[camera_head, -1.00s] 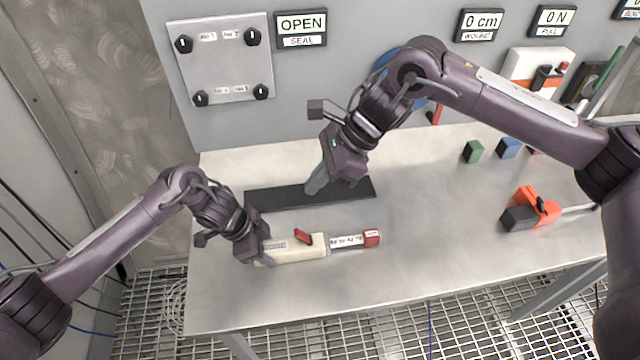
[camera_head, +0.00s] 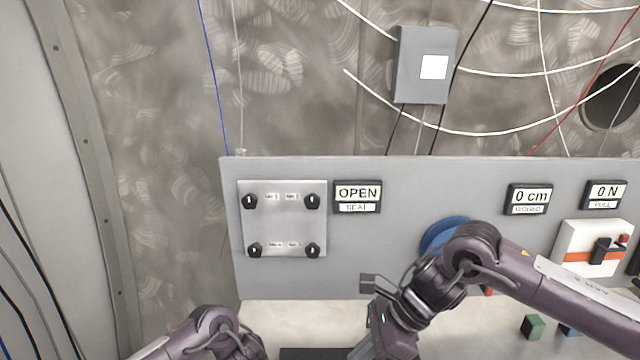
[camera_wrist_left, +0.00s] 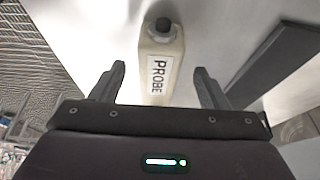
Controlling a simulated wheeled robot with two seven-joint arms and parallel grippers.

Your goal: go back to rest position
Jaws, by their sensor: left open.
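My left arm shows at the bottom of the head view, with its gripper below the frame edge. In the left wrist view the left gripper (camera_wrist_left: 160,82) is open. The cream probe (camera_wrist_left: 157,60), with a PROBE label and a dark round end, lies between the two fingers in the picture, with gaps on both sides. My right arm reaches in from the right of the head view. Its gripper (camera_head: 372,350) points down at the bottom edge, and its fingertips are cut off, so I cannot tell whether it is open.
The table (camera_head: 310,318) shows only as a strip. A grey back panel (camera_head: 420,190) carries a knob plate (camera_head: 284,220), an OPEN sign (camera_head: 357,196), a blue disc (camera_head: 440,238) and a white-orange device (camera_head: 590,248). A green block (camera_head: 533,326) lies right. A dark strip (camera_wrist_left: 270,60) lies beside the probe.

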